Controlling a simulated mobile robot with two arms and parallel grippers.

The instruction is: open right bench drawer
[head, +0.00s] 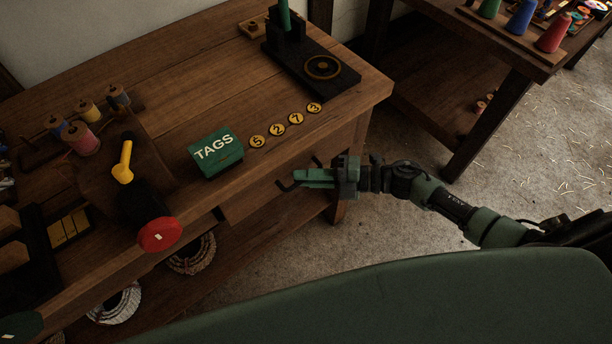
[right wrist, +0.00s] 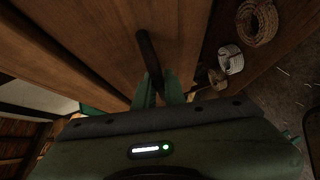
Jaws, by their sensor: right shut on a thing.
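The wooden bench (head: 180,60) has its right drawer (head: 255,198) under the top's front edge. The drawer front looks flush or nearly so, with no clear gap. A dark bar handle (head: 284,186) stands out from it and also shows in the right wrist view (right wrist: 147,50). My right gripper (head: 300,179) is shut on the handle, its green fingers on both sides of the bar. The fingers hide the middle of the handle in the head view. My left gripper is not in view.
A green TAGS box (head: 215,152), several numbered yellow discs (head: 277,130) and a black stand (head: 310,70) are on the bench top. Rope coils (head: 190,255) lie on the lower shelf. A second table (head: 470,65) stands back right. Floor (head: 400,220) right of the bench is open.

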